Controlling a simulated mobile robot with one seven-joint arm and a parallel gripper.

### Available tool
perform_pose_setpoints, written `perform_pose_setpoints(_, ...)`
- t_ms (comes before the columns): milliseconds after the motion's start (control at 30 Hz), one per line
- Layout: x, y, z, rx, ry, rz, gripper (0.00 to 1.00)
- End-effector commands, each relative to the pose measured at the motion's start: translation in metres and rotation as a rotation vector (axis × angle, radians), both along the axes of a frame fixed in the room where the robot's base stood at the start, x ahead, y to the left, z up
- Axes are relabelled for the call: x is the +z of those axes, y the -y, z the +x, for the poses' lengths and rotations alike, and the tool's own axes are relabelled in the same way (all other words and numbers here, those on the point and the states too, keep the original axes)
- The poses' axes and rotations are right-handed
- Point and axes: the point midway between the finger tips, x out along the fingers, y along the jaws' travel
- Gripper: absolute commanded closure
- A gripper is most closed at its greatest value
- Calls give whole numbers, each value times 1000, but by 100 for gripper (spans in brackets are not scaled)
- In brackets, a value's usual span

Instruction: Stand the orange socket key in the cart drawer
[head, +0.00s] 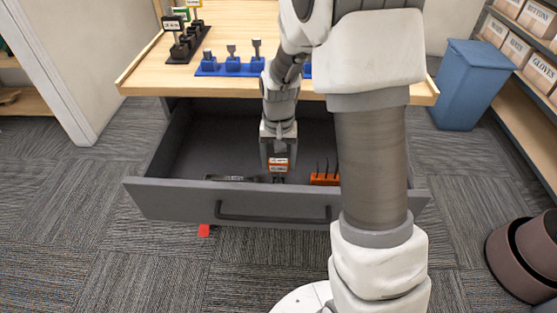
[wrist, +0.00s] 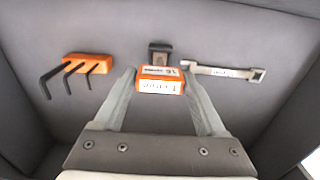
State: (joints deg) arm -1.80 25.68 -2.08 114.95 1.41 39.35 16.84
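The orange socket key (wrist: 161,86) has an orange head with white printed labels and a dark metal part (wrist: 160,53) beyond it. My gripper (wrist: 159,76) has one finger close against each side of the head, with no clear gap, and looks shut on it. In the head view my gripper (head: 278,150) points down into the open cart drawer (head: 190,199), with the key's orange head (head: 278,161) at its tips. The key looks roughly upright. I cannot tell whether its lower end touches the drawer floor.
In the drawer, an orange holder with dark hex keys (wrist: 88,62) lies left of the key in the wrist view, and a metal wrench (wrist: 224,71) lies right. On the wooden top (head: 140,75) stand a blue rack (head: 232,69) and a black rack (head: 183,50).

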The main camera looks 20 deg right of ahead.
Motion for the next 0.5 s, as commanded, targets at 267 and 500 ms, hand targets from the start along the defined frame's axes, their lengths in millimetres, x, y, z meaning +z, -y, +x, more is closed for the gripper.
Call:
perform_pose_setpoints(267, 0, 0, 0, 0, 0, 0, 0)
perform_pose_setpoints(500, 11, 0, 0, 0, 0, 0, 0)
